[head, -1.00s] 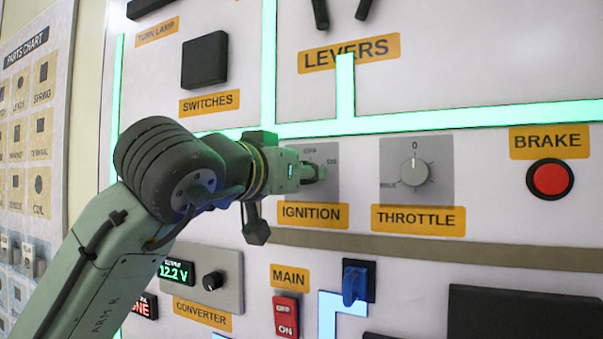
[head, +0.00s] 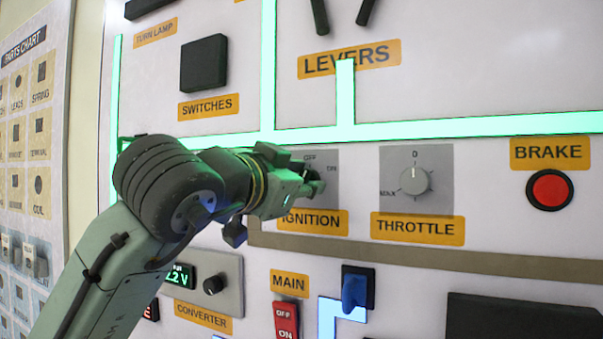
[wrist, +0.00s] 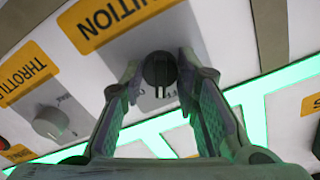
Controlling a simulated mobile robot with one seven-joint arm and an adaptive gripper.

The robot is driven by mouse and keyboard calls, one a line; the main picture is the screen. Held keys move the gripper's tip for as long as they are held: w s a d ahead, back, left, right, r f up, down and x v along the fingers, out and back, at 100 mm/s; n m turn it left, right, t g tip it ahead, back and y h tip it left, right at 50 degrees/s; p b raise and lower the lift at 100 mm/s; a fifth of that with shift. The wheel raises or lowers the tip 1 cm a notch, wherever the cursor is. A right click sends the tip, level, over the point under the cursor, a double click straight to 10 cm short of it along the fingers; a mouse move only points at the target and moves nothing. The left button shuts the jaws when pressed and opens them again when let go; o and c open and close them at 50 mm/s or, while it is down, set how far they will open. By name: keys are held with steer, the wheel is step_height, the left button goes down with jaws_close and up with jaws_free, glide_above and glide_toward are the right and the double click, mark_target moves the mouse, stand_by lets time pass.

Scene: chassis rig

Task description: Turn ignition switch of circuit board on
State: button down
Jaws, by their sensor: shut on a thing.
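The ignition switch is a dark rotary knob (wrist: 160,72) on a grey plate (head: 328,165) marked OFF and ON, above the yellow IGNITION label (head: 312,221). My gripper (head: 312,182) is at this knob in the head view and covers most of it. In the wrist view the two fingers (wrist: 158,80) stand on both sides of the knob, shut on it. The wrist view is rolled, so the label shows at the top left.
The grey THROTTLE dial (head: 414,181) is just right of the ignition plate, and the red BRAKE button (head: 550,190) is farther right. A green glowing strip (head: 430,129) runs above. A blue switch (head: 355,290) and the red MAIN switch (head: 286,319) are below.

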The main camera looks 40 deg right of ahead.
steer(key=m+p, duration=0.2)
steer(key=m, duration=0.4)
steer(key=shift+m, duration=0.3)
stand_by(0.3)
steer(key=c, duration=1.2)
jaws_free()
steer(key=v, duration=1.2)
